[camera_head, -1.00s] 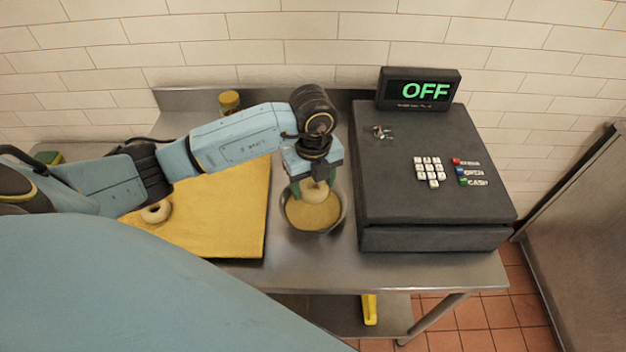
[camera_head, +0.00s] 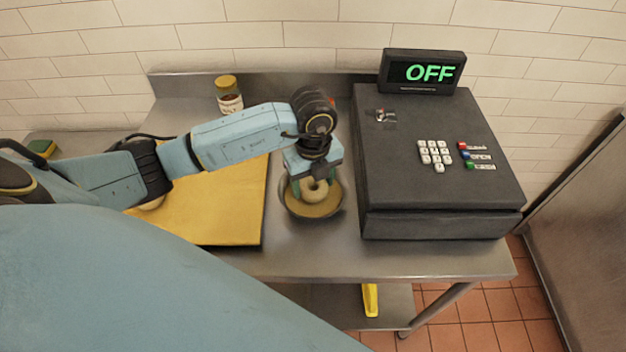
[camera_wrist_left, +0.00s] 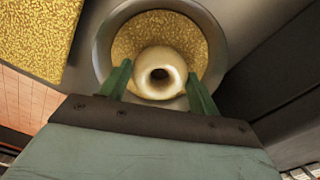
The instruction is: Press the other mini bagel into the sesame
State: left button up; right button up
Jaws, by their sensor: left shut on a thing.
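My left gripper (camera_head: 314,188) is shut on a pale mini bagel (camera_head: 315,191) and holds it inside the metal bowl of sesame (camera_head: 337,213). In the left wrist view the bagel (camera_wrist_left: 160,72) sits between the green fingertips, with the tan sesame (camera_wrist_left: 160,27) around it and the bowl rim (camera_wrist_left: 104,40) beyond. I cannot tell whether the bagel touches the sesame. Another mini bagel (camera_head: 152,203) shows only as a sliver at the left of the yellow mat, mostly hidden by my left arm. My right gripper is not in view.
A black cash register (camera_head: 440,222) reading OFF stands close to the right of the bowl. The yellow mat (camera_head: 225,215) lies to its left. A jar with a yellow lid (camera_head: 228,95) stands behind. The steel table's front strip (camera_head: 330,262) is clear.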

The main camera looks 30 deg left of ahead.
pick_arm(q)
jog(key=shift+f+b, duration=0.3)
jog(key=shift+f, duration=0.1)
dwell(0.4)
jog(key=shift+r, duration=0.1)
dwell(0.8)
notch_tip(320, 180, up, 10)
jog(key=p, duration=0.8)
dwell(0.5)
